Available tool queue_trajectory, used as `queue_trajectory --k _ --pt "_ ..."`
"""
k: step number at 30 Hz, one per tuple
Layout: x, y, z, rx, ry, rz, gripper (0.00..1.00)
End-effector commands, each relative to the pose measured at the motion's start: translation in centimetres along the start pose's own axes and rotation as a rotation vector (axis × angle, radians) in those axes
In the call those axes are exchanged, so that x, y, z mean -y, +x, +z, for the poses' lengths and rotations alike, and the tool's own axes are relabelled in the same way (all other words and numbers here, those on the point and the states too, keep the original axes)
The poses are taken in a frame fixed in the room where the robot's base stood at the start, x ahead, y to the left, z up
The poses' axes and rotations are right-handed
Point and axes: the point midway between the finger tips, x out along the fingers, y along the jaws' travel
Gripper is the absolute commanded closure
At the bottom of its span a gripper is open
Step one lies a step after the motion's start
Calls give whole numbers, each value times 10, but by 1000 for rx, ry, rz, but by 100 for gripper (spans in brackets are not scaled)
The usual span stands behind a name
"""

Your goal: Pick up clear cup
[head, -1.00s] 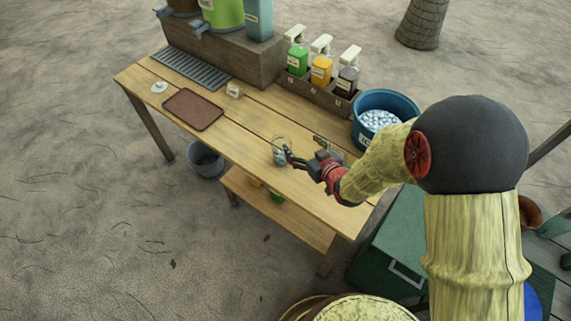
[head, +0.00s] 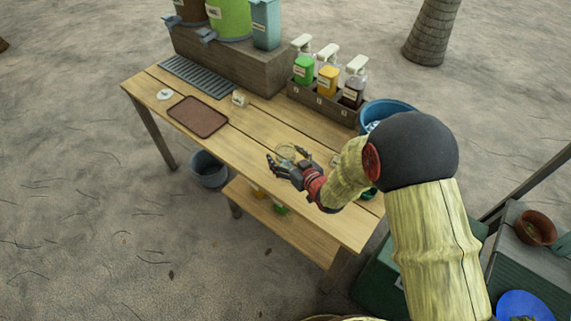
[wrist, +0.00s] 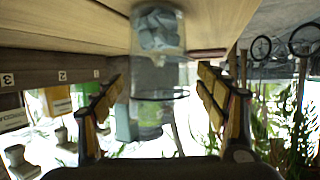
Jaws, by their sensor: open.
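The clear cup (head: 286,150) stands on the wooden table, its rim showing just beyond my gripper in the head view. In the wrist view, which is upside down, the clear cup (wrist: 160,70) holds pale bluish ice cubes and stands between the fingers, seemingly a little ahead of the tips. My gripper (head: 287,158) is open, its fingers spread wide on the cup's near side. In the wrist view my gripper (wrist: 161,88) shows a finger on each side, with gaps to the cup. The fingers hide the cup's lower part in the head view.
A bottle rack (head: 322,100) with pump bottles stands at the table's back. A blue ice bucket (head: 385,110) is partly behind my arm. A brown tray (head: 198,116), a small labelled jar (head: 240,98) and a drip grate (head: 195,77) lie left. The table's front middle is clear.

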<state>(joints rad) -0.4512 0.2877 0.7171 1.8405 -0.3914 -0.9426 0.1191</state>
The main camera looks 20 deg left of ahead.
Motion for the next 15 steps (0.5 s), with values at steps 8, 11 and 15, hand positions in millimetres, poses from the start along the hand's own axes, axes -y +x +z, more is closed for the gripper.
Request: queue_trajectory --k 8,11,15 --pt "0 0 -1 -1 0 1 32" --pt "0 0 -1 -1 0 1 37" --pt "0 0 -1 -1 0 1 45"
